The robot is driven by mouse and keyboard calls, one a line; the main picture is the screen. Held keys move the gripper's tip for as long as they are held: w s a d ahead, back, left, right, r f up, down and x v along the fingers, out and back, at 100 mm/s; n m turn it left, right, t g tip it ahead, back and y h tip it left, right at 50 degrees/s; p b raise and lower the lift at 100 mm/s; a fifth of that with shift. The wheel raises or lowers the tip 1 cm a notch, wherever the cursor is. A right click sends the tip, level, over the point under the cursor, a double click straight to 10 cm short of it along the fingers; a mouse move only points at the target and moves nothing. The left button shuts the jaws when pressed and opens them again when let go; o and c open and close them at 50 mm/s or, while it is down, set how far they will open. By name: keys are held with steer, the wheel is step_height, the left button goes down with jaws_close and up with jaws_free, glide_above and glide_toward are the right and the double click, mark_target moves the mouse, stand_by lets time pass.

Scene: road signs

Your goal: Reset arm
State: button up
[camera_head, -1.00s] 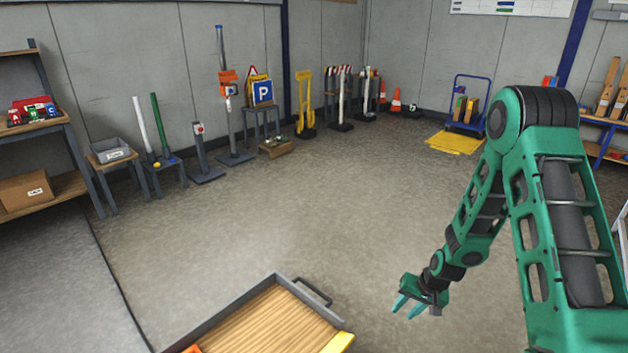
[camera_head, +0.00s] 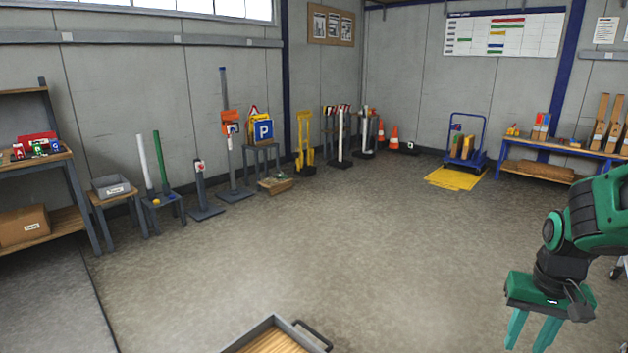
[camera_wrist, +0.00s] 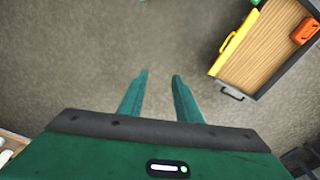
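My green gripper (camera_head: 533,330) hangs at the lower right of the head view, pointing down, with its two fingers apart. In the wrist view, the gripper (camera_wrist: 160,80) shows two separated fingers with only bare floor between them. Nothing is held. My forearm runs off the right edge of the head view, and the rest of the arm is out of sight.
A wood-floored tray (camera_wrist: 262,45) with a yellow edge and an orange item (camera_wrist: 305,30) lies right of my gripper. Signs, posts and stools line the back wall. A blue trolley (camera_head: 465,145) stands by a blue bench (camera_head: 565,150). The middle floor is clear.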

steer(key=s+r, duration=0.3)
steer(key=s, duration=0.4)
steer(key=s+r+m, duration=0.1)
steer(key=s+r, duration=0.2)
steer(key=s, duration=0.4)
steer(key=shift+s+a+r+g+y, duration=0.15)
steer(key=shift+s+a+g+y, duration=0.15)
steer(key=shift+s+y, duration=0.1)
steer(key=shift+w, duration=0.15)
steer(key=shift+w+f, duration=0.25)
steer(key=shift+w, duration=0.25)
